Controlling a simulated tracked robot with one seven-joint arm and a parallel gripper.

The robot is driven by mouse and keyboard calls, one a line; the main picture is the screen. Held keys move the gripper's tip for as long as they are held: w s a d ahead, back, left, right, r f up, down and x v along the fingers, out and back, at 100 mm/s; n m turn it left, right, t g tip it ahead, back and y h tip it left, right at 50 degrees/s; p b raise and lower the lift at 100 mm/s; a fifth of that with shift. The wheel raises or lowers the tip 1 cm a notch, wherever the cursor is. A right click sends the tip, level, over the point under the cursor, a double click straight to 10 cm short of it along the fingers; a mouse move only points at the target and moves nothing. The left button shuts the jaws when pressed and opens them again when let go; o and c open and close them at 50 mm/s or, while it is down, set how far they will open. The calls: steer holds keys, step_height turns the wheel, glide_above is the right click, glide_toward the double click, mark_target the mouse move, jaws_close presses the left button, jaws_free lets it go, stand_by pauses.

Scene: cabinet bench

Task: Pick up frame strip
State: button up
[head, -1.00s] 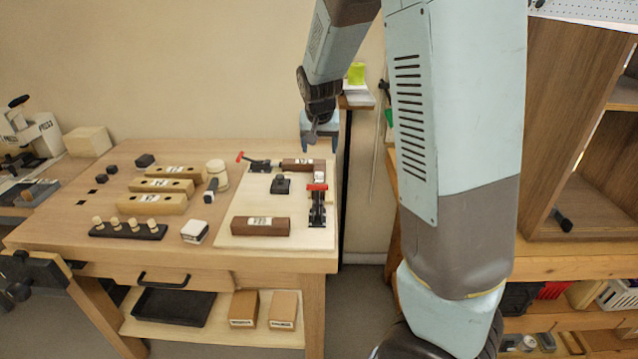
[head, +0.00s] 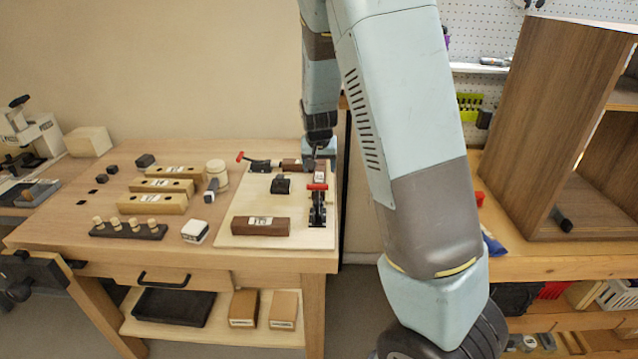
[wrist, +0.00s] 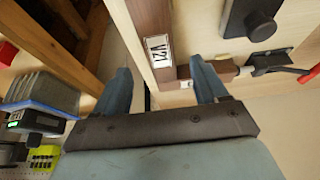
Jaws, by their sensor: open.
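A dark brown frame strip with a white "V21" label (wrist: 142,30) runs down from the top of the wrist view. Its near end lies between the blue fingertips of my gripper (wrist: 160,75) in that picture, with no clear contact. My gripper is open and empty. In the head view my gripper (head: 320,154) is at the back right corner of the pale board (head: 230,242), partly hidden by its own wrist. A brown piece (head: 291,164) lies there beside a red-handled clamp (head: 258,165). Another labelled brown strip (head: 262,226) lies at the board's front.
A second red-handled clamp (head: 317,208) stands at the board's right side. A dark block (head: 281,186) sits mid-board. Light wooden blocks (head: 152,203) stand to the left. A wooden cabinet (head: 545,130) is on the right bench.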

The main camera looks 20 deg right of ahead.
mark_target(319, 176)
steer(key=x, duration=0.4)
steer(key=shift+w+f, duration=0.15)
steer(key=shift+f, duration=0.25)
steer(key=shift+c, duration=0.2)
steer(key=c, duration=1.2)
steer(key=shift+o, duration=0.2)
steer(key=shift+r, duration=0.1)
